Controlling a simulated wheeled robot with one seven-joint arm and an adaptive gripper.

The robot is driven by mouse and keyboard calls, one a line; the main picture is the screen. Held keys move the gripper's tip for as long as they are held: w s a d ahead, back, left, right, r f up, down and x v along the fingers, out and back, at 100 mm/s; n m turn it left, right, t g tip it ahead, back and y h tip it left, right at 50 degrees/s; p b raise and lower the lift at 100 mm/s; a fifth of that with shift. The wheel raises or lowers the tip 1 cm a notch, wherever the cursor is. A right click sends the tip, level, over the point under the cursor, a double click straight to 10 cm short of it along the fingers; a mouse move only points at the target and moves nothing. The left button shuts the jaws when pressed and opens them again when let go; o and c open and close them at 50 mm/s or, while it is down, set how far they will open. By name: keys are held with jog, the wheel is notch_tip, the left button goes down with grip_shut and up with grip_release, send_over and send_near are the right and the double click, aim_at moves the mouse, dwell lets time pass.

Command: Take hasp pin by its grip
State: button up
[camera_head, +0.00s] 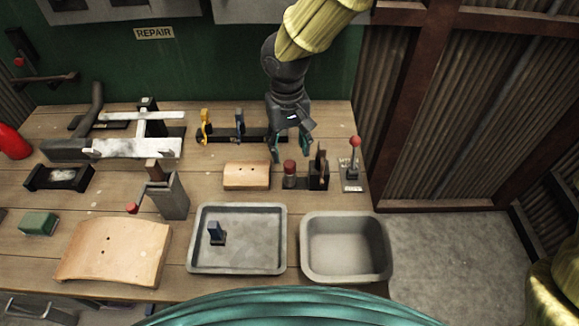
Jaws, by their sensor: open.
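My gripper (290,150) hangs at the end of my arm over the back right of the workbench. Its two teal fingers are apart, with nothing seen between them. I cannot tell for sure which thing is the hasp pin. A small upright piece with a dark blue grip (216,232) stands in the left part of the grey metal tray (238,270), well below and left of my gripper. A dark rack (222,138) behind holds a yellow-handled piece (205,125) and a blue-handled piece (239,125); my gripper partly hides its right end.
A red-topped cylinder (290,172), a dark upright fixture (318,174) and a red-knobbed lever (354,160) stand close below and right of my gripper. A small wooden board (247,175) is nearby. An empty grey bin (346,248) sits front right. A red-handled metal post (168,197) stands left.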

aim_at(289, 163)
jog(key=shift+f+p, duration=1.1)
jog(key=shift+f, duration=2.5)
jog(key=c, duration=1.1)
notch_tip(289, 163, up, 10)
jog(key=shift+b, duration=1.15)
